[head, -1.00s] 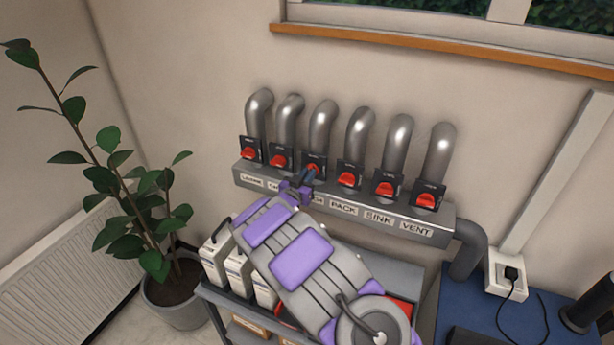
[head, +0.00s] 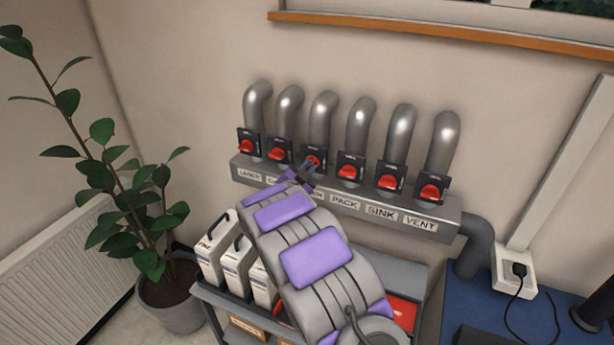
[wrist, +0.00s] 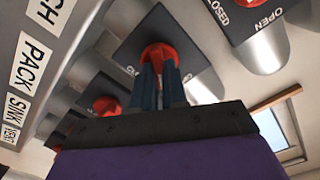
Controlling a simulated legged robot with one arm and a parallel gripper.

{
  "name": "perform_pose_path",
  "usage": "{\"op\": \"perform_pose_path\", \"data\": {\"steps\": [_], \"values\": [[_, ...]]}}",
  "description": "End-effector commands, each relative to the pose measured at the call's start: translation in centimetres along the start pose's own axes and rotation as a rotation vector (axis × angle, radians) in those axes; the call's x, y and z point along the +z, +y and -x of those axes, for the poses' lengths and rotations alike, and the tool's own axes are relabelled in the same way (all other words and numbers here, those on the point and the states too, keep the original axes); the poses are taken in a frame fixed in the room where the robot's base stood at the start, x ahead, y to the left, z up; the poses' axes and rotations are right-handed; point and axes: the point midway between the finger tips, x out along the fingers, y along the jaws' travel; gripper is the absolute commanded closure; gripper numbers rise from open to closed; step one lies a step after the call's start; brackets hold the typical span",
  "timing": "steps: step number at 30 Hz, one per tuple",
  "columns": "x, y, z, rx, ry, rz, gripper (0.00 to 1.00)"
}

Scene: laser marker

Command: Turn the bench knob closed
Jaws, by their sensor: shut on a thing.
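The bench knob (head: 312,161) is a red knob on a black plate, third from the left in the row on the grey manifold. My gripper (head: 308,169) reaches it from below, and its fingers are shut on the knob. In the wrist view the two dark blue fingers (wrist: 160,85) press on the sides of the red knob (wrist: 160,54). The knob's black plate (wrist: 185,38) shows behind it. The fingers hide part of the knob, and its exact angle cannot be told. The gripper covers most of the label below, with "CH" (wrist: 50,12) showing in the wrist view.
Similar red knobs stand on both sides, with the "PACK" knob (head: 350,172) close on the right. Steel pipes rise behind them. Below are a cart with white canisters (head: 217,250) and a blue bench (head: 480,300). A potted plant (head: 165,290) stands at the left.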

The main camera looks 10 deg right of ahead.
Motion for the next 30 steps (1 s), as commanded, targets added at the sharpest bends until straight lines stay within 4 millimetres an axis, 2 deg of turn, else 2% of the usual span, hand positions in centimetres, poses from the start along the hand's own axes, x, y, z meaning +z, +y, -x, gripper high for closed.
{"op": "perform_pose_path", "data": {"steps": [18,30], "values": [[0.62,0.43,0.11,-0.001,-0.004,-0.584,1.00],[0.52,0.48,0.09,0.003,-0.005,-0.874,1.00]]}}
